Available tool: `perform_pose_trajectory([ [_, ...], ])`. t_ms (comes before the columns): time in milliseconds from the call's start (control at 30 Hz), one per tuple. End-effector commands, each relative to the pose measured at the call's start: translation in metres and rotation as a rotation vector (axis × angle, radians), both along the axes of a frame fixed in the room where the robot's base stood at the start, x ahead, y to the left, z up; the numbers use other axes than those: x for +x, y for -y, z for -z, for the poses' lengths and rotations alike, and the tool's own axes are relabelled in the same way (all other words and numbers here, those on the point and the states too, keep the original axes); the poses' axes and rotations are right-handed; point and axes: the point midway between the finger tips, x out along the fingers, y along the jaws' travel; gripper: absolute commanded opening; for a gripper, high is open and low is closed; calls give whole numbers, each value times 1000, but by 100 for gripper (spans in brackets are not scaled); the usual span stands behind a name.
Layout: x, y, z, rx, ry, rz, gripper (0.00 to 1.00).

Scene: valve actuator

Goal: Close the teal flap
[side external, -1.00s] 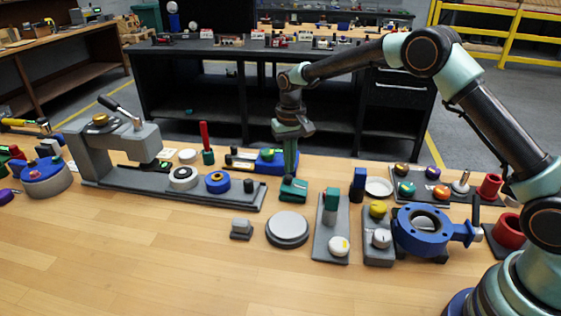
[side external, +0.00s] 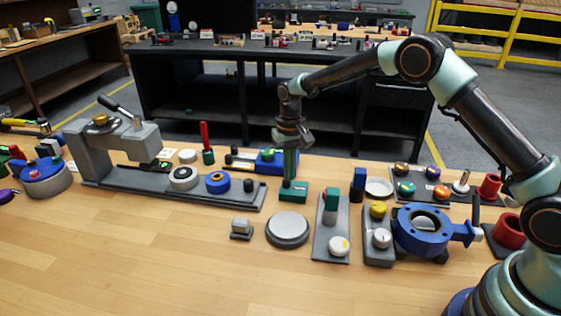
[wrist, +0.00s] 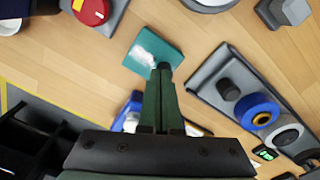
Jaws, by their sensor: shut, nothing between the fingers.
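The teal flap (side external: 293,191) is a small flat-topped teal piece on the wooden table, behind the round grey disc. In the wrist view it shows as a teal square (wrist: 153,52) with a white glare patch. My gripper (side external: 289,179) points straight down at it, fingers shut with nothing between them. In the wrist view the fingertips (wrist: 161,70) overlap the flap's near edge; I cannot tell whether they touch it. The fingers hide part of its back in the side view, and its hinge cannot be made out.
A round grey disc (side external: 287,229) stands in front. A grey plate with a teal block (side external: 331,199) and a blue valve body (side external: 421,230) are to the right. A long grey press base (side external: 240,197) lies left. The front of the table is clear.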

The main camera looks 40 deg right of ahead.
Motion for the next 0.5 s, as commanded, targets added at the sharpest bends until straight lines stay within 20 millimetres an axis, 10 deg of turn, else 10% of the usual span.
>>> perform_pose_trajectory([
  [500,0,0,-16,0,2,0,0],
])
